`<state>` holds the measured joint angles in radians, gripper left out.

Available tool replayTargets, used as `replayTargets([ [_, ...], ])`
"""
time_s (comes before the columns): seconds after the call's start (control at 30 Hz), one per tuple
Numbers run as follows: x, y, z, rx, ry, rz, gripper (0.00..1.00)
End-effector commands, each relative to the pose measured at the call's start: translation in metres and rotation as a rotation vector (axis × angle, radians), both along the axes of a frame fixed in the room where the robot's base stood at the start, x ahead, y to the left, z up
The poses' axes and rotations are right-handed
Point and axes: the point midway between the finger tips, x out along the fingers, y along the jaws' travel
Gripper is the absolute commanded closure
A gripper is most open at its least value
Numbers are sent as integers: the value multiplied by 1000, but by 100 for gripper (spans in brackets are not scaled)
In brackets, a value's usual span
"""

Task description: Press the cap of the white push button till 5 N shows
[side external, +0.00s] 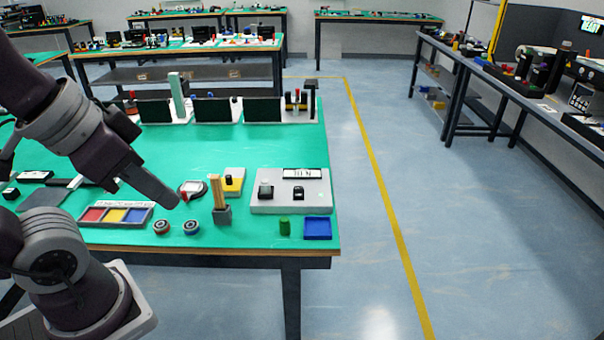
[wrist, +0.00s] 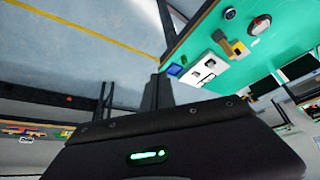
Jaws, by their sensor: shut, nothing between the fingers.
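A light grey panel (side external: 280,207) lies near the front right corner of the green table. On its left side is a small button unit with a pale cap (side external: 266,185) and dark parts; I take it to be the white push button. A black unit (side external: 299,193) stands beside it, behind which is a display (side external: 302,174) with characters too small to read surely. My gripper (side external: 172,202) is shut and empty, pointing down and right, left of the panel and apart from it. The wrist view shows the panel (wrist: 203,72) small and far off.
Between my gripper and the panel stand a wooden upright in a dark block (side external: 222,214), a yellow box with a black knob (side external: 233,182) and a round dial (side external: 192,187). A green cylinder (side external: 285,227) and blue tray (side external: 317,228) lie in front of the panel, near the table edge.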

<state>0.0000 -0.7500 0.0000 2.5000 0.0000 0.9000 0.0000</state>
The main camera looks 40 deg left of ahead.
Motion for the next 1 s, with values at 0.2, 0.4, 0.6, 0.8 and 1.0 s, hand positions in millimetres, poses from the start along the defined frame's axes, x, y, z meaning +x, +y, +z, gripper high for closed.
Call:
replayTargets([
  [0.2,0,0,0,0,0,0,100],
  [0.4,0,0,0,0,0,0,100],
  [0.6,0,0,0,0,0,0,100],
  [0.8,5,1,1,-5,-2,16,100],
  [1.0,74,18,6,-71,-45,202,100],
])
